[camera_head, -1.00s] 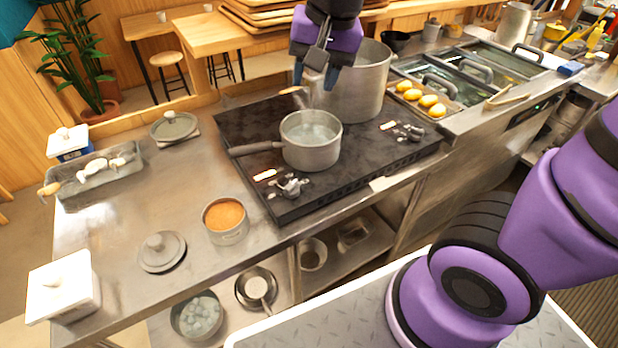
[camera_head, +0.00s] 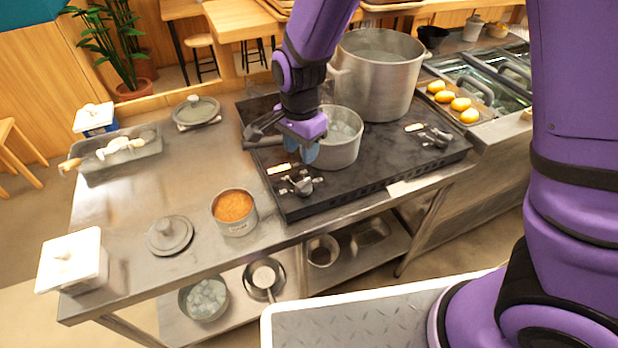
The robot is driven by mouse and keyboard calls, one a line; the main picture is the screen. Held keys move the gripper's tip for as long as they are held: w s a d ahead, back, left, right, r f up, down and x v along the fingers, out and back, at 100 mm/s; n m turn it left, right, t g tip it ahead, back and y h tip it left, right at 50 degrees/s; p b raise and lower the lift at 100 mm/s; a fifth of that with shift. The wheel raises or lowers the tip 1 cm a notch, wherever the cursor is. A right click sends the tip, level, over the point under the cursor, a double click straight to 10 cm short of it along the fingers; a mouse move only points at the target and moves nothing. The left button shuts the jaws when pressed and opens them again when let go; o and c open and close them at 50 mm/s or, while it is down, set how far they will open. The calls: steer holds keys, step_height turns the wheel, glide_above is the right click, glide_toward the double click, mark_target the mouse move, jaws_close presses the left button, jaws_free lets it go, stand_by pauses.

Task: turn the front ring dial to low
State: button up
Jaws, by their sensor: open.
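The black stove (camera_head: 400,165) stands on the steel counter with two dials on its top near the front edge. One dial (camera_head: 303,184) is at the left, in front of the small saucepan (camera_head: 345,145); the other dial (camera_head: 436,138) is at the right, by the large pot (camera_head: 378,85). Their settings are too small to read. My gripper (camera_head: 303,148) is open and points down, just above and behind the left dial and apart from it. It hides part of the saucepan and its handle.
A tin of orange-brown contents (camera_head: 234,210) and a grey lid (camera_head: 170,235) stand left of the stove. A tray of yellow items (camera_head: 455,101) lies at the right. The counter's left middle is clear. A lower shelf holds bowls.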

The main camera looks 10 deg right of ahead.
mark_target(302, 182)
step_height(302, 182, down, 10)
steer(key=shift+f, duration=0.15)
stand_by(0.3)
jaws_close()
